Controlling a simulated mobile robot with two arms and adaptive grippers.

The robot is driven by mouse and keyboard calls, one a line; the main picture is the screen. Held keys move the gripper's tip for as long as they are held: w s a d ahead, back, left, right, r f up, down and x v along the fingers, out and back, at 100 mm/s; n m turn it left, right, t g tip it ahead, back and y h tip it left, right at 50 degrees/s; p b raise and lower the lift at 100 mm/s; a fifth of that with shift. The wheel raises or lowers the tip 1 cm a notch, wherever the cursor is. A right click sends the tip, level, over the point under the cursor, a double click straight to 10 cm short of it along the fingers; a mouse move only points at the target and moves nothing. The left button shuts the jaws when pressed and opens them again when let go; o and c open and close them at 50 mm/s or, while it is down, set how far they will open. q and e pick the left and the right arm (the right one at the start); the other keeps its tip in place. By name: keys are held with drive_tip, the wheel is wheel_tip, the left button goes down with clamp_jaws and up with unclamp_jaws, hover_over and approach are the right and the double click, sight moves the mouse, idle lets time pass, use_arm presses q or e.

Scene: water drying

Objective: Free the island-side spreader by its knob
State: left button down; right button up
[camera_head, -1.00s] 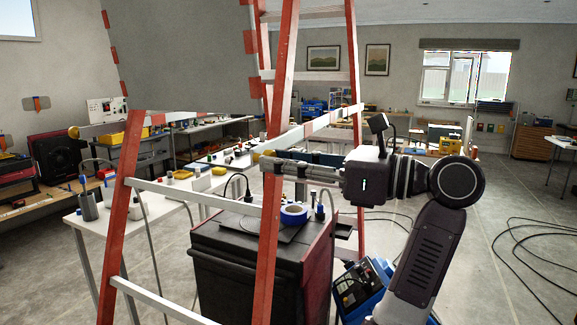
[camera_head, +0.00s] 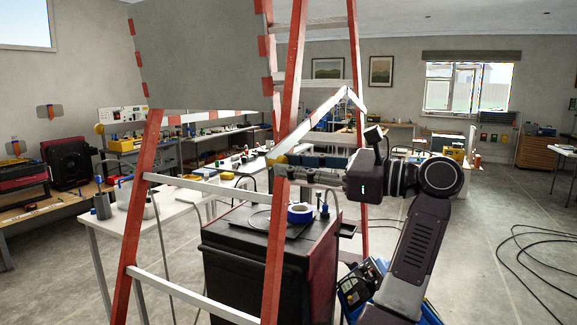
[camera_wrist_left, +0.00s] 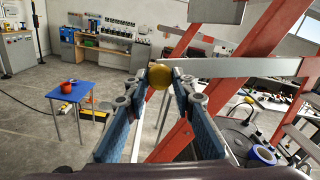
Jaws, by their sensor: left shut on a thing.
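An orange stepladder (camera_head: 281,200) with pale rungs stands in front of me. A red-and-white spreader (camera_head: 325,113) runs from a yellow knob (camera_head: 280,159) up to a bent peak, then down to the right-hand rail. My left gripper (camera_head: 283,168) reaches leftward to that knob. In the left wrist view the blue-padded fingers (camera_wrist_left: 158,100) are closed on the round yellow knob (camera_wrist_left: 159,77), with a pale bar behind it. My right gripper is not in view.
A dark cabinet (camera_head: 240,255) with blue tape (camera_head: 300,213) on top stands close behind the ladder. A blue machine (camera_head: 365,280) sits below my arm. A white table (camera_head: 185,195) is at left. Black cables (camera_head: 535,250) lie on the floor at right.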

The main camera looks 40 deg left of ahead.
use_arm(q)
drive_tip(key=c, duration=1.6)
unclamp_jaws()
drive_tip(key=shift+w+f, duration=0.1)
drive_tip(key=shift+f, duration=0.1)
drive_tip(key=v, duration=1.2)
drive_tip(key=shift+a, duration=0.1)
